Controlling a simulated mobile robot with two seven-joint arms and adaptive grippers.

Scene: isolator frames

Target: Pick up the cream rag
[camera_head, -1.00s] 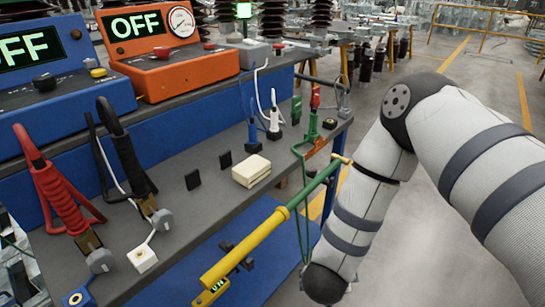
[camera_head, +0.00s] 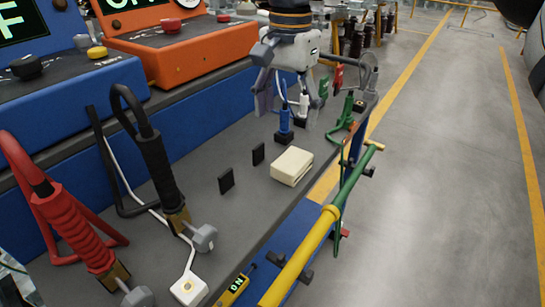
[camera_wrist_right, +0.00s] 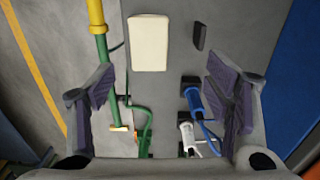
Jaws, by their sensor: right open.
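The cream rag (camera_head: 291,166) is a flat, folded, block-like piece lying on the grey bench top near its right edge. It also shows in the right wrist view (camera_wrist_right: 149,42), at the top centre, ahead of the fingers. My right gripper (camera_head: 289,102) points down over the far part of the bench, beyond the rag. Its fingers are spread wide apart and hold nothing; the right wrist view shows both fingers (camera_wrist_right: 160,90) with bench between them. They are apart from the rag. My left gripper is out of view.
Blue (camera_head: 284,124) and white (camera_head: 303,103) clamp leads stand by the right fingers. Green clamps (camera_head: 346,108) and a green-yellow pole (camera_head: 307,247) line the bench's right edge. Two small black plates (camera_head: 226,180) stand left of the rag. Red (camera_head: 70,225) and black clamps (camera_head: 158,170) are nearer.

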